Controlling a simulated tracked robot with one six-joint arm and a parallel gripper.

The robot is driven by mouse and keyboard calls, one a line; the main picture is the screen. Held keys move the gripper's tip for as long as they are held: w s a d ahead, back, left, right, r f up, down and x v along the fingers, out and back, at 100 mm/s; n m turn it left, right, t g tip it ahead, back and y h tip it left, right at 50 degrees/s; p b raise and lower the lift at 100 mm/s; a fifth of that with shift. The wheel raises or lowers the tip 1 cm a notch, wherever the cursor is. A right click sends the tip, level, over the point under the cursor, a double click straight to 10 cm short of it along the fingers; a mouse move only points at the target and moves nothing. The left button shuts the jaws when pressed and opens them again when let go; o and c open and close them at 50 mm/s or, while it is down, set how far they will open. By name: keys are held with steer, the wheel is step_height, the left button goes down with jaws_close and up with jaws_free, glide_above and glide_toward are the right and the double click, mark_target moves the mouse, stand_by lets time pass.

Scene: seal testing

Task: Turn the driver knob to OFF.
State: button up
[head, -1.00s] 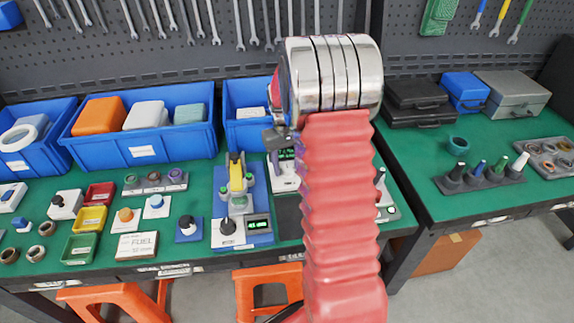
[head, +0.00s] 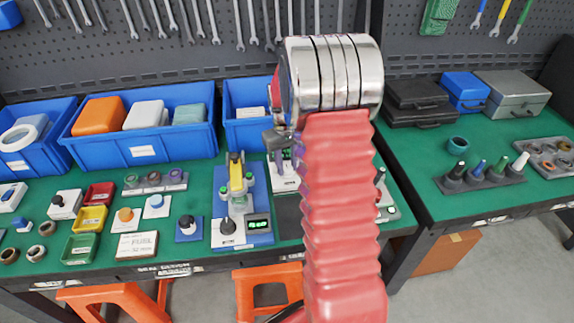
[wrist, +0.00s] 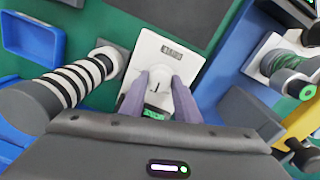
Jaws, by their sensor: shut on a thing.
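A round white knob (wrist: 158,82) with a dark pointer line stands on a white panel (wrist: 146,50) in the wrist view. My gripper (wrist: 158,92) is shut on this knob, with one purple-grey finger on each side. The pointer line runs roughly up and down in the wrist view. A small dark label or display (wrist: 172,50) lies above the knob, too blurred to read. A green-lit display (wrist: 153,114) shows partly between the fingers. In the head view the white panel (head: 286,184) stands behind my arm, which hides much of it; the knob cannot be made out there.
A blue-based tester (head: 242,228) with a yellow lever and green display stands just left of the panel. In the wrist view a black-and-white ribbed cylinder (wrist: 75,88) is close on the left. Blue bins (head: 145,148) line the back; small coloured trays (head: 90,219) lie further left.

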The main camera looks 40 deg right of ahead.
mark_target(286, 169)
steer(key=n, duration=0.6)
steer(key=shift+n, duration=0.4)
stand_by(0.3)
steer(key=o, duration=1)
steer(key=shift+o, duration=0.2)
step_height(286, 169, up, 14)
steer(key=shift+s+a, duration=0.15)
steer(key=shift+a, duration=0.1)
steer(key=shift+s+f, duration=0.1)
steer(key=shift+f, duration=0.05)
stand_by(0.4)
